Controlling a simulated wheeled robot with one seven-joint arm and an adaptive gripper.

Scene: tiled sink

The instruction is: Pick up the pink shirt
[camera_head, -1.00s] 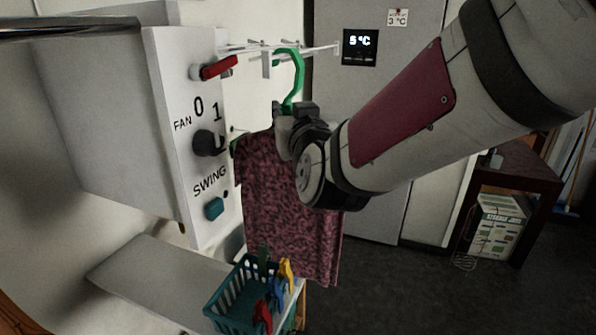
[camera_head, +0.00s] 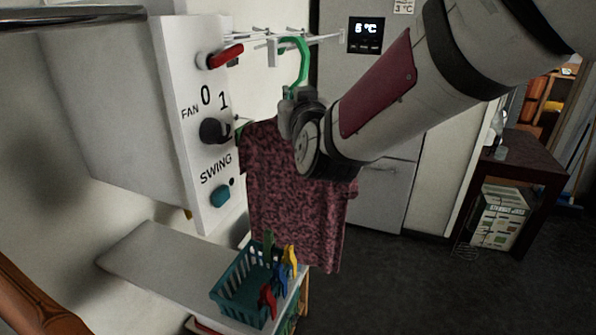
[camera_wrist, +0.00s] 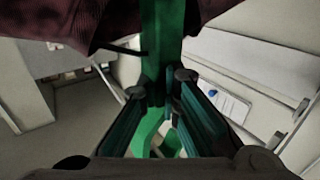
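The pink shirt (camera_head: 295,215), dark pink and speckled, hangs upright from a green hanger (camera_head: 303,62). The hanger's hook is at the white wall rack; I cannot tell whether it bears on it. My gripper (camera_head: 292,100) is at the hanger's neck, just above the collar. In the wrist view, my gripper (camera_wrist: 163,88) has its two fingers close on either side of the green hanger (camera_wrist: 162,55) and looks shut on it. The shirt (camera_wrist: 55,22) shows as dark cloth along the top there. My wrist and arm hide part of the shirt's right shoulder.
A white control box (camera_head: 192,110) with knobs stands close left of the shirt. The white rack (camera_head: 270,45) juts from the wall. Below is a shelf (camera_head: 165,265) with a teal basket (camera_head: 240,285) of coloured clothespins.

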